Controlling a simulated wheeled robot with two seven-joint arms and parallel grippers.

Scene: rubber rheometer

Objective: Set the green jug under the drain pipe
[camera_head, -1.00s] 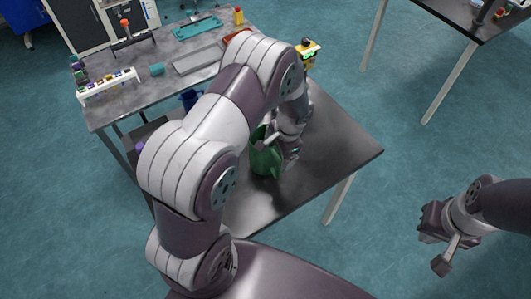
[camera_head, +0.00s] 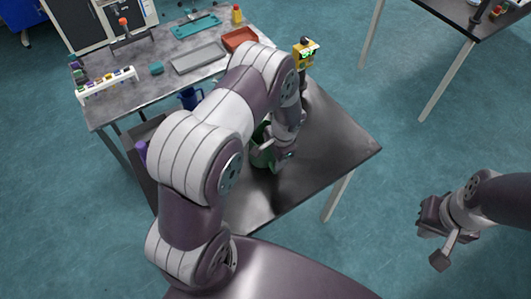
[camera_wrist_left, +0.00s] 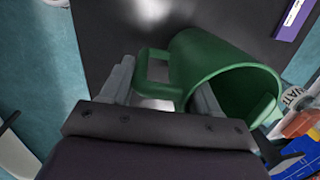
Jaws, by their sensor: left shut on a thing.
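The green jug (camera_head: 262,158) is over the dark table, largely hidden by my left arm in the head view. In the left wrist view the jug (camera_wrist_left: 222,62) appears tilted, its open mouth toward the lower right and its handle toward the left. My left gripper (camera_head: 278,156) is at the jug, and in the wrist view its fingers (camera_wrist_left: 160,92) are on either side of the handle, shut on it. I cannot tell whether the jug touches the table. My right gripper (camera_head: 434,246) is open and empty over the floor at the right. I cannot make out a drain pipe.
A yellow device (camera_head: 305,52) with a lit display stands behind. The grey bench (camera_head: 125,105) holds trays and a white rack. The dark table (camera_head: 335,150) is clear at right.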

